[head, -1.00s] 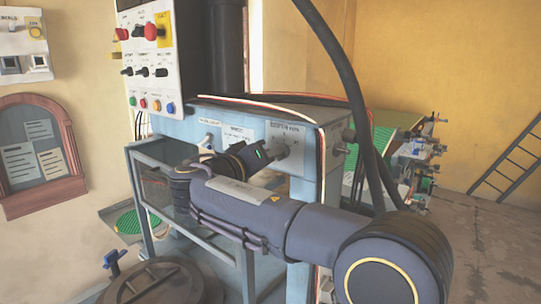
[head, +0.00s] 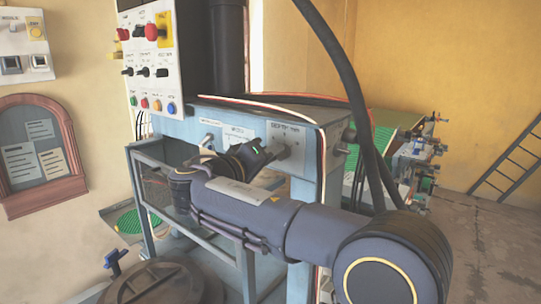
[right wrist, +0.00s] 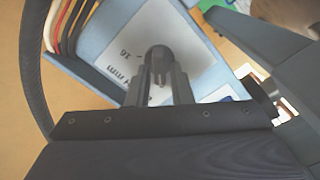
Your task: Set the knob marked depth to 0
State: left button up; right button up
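The depth knob (head: 283,151) sits on a white plate lettered "DEPTH mm" (head: 291,134) on the blue press housing. In the head view the knob is small and partly covered by my right gripper (head: 268,154), which reaches it from the left. In the right wrist view the dark knob (right wrist: 159,62) stands between the two fingers of the right gripper (right wrist: 159,82), which appear closed against its sides. My left gripper is not in view.
A control panel (head: 150,60) with several knobs and buttons stands at the upper left. A second label plate (head: 238,133) is left of the depth plate. Cables run over the housing's top and down its right side. A thick black hose (head: 340,70) hangs behind my right arm.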

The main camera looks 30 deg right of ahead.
jog(key=shift+o, duration=1.3)
jog(key=b+v, duration=0.2)
jog(key=v, duration=0.5)
jog(key=shift+s+a, duration=0.15)
jog(key=shift+a, duration=0.25)
